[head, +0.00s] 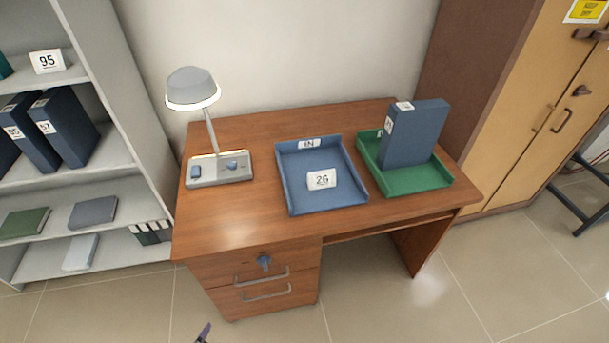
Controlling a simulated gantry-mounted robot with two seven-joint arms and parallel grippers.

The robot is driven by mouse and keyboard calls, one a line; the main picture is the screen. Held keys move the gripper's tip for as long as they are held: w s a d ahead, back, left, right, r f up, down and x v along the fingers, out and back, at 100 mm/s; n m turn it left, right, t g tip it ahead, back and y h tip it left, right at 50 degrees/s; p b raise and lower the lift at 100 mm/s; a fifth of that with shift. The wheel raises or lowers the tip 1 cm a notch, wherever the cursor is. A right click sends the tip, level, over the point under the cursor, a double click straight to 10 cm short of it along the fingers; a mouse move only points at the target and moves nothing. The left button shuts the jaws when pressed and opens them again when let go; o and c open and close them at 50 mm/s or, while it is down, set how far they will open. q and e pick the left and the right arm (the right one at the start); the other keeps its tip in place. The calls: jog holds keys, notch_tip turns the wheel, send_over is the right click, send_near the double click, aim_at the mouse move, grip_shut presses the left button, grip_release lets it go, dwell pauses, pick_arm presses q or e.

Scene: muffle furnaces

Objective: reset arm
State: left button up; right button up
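Only a small dark tip (203,333) shows at the bottom edge of the head view, in front of the desk and over the floor. It looks like part of my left gripper, and its opening cannot be made out. My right gripper is not in view. A dark blue binder (414,135) stands upright in the green tray (425,184) on the right of the wooden desk (235,222). The blue tray (297,190), labelled IN, holds a white card marked 26 (321,180). No gripper touches the binder, trays or card.
A lit lamp (193,90) stands at the desk's left on a grey base. A blue key (264,262) sits in the top drawer's front. A grey shelf (128,120) with binders stands left, a yellow cabinet (530,110) right. The tiled floor (375,310) in front is clear.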

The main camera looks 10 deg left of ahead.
pick_arm(q)
jog(key=s+d+r+n+g+h, duration=0.2)
jog(key=s+r+n+g, duration=0.3)
jog(key=s+r, duration=0.45)
notch_tip(320, 180, up, 38)
jog(key=m+p, duration=0.1)
jog(key=p, duration=3.7)
notch_tip(320, 180, down, 70)
jog(key=b, duration=7)
jog(key=shift+w+d+g, duration=0.15)
jog(key=shift+w+g, duration=0.05)
jog(key=shift+g, duration=0.2)
